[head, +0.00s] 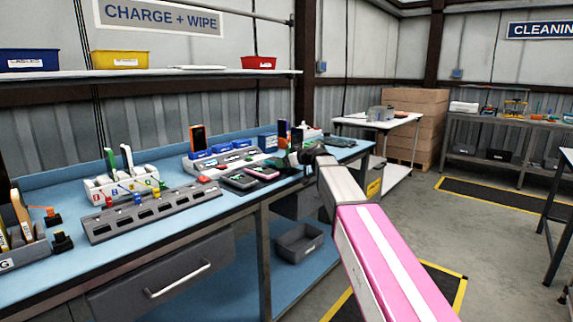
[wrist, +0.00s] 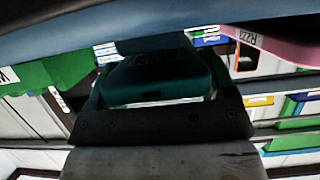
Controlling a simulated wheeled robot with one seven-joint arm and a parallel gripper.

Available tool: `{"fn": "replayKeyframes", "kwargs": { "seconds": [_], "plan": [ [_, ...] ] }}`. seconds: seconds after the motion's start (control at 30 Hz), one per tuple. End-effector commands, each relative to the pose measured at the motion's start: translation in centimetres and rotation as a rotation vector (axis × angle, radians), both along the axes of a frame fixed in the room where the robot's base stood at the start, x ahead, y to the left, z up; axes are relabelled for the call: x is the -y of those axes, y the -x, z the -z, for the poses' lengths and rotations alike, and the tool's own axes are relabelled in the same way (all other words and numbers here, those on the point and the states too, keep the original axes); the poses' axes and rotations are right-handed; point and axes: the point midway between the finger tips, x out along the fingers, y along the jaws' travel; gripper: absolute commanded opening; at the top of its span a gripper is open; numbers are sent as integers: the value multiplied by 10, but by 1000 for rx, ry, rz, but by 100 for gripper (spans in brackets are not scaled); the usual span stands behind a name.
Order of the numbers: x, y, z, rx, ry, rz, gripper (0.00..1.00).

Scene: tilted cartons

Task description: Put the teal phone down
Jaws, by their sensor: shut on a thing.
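The teal phone (wrist: 158,88) sits between the fingers of my gripper (wrist: 155,76) in the wrist view, dark and partly shaded. My gripper is shut on it. In the head view my gripper (head: 298,152) is over the right part of the blue bench (head: 160,222), beside the docks. The phone is small and dark there, and I cannot tell whether it touches the bench. A pink phone (head: 262,172) and a dark phone (head: 238,181) lie flat on the bench just left of my gripper. The pink one also shows in the wrist view (wrist: 285,42).
A grey slotted rack (head: 150,212) lies on the bench at left, with a white lettered holder (head: 120,184) behind it. A charging dock (head: 225,160) holds an orange phone (head: 197,138) upright. Bare blue bench shows along the front edge.

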Motion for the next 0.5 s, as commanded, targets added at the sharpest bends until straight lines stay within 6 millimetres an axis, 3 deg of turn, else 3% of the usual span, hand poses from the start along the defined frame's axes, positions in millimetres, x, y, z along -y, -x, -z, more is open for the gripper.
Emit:
{"fn": "replayKeyframes", "kwargs": {
  "seconds": [0.43, 0.47, 0.5],
  "plan": [
    [0, 0, 9, 0, -1, 0, 47],
    [0, 0, 9, -1, -1, 0, 83],
    [0, 0, 9, -1, -1, 0, 96]
  ]
}}
